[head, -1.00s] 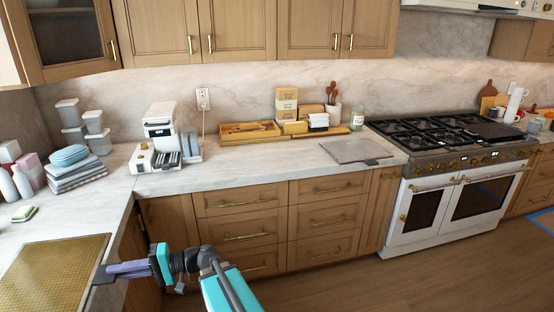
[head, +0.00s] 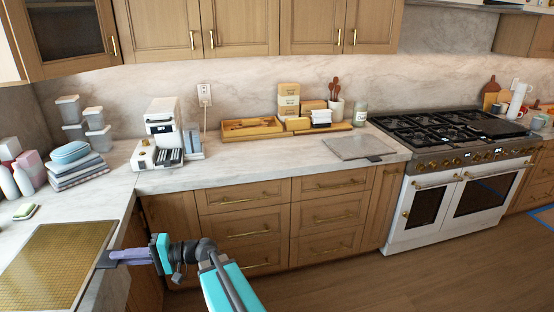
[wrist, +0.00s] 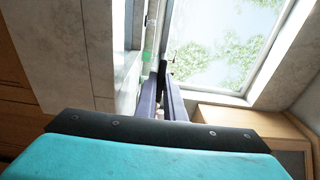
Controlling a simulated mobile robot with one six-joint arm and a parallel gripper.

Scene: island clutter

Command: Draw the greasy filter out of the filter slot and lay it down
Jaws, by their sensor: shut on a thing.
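The greasy filter (head: 48,265) is a flat, yellow-brown mesh panel with a thin metal frame, at the lower left of the head view. It is level, over or on the left counter; I cannot tell whether it touches. Its near-left part is cut off by the picture edge. My gripper (head: 114,256) is shut on the dark tab at the filter's right edge. In the wrist view my gripper's fingers (wrist: 166,82) are close together around a dark piece; the mesh does not show there. I cannot make out the filter slot.
A grey panel (head: 358,147) with a dark tab lies on the back counter beside the stove (head: 455,180). A sponge (head: 25,211), bottles and folded towels (head: 77,170) stand beyond the filter. Bare counter (head: 250,173) lies between the coffee machine (head: 163,135) and the grey panel.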

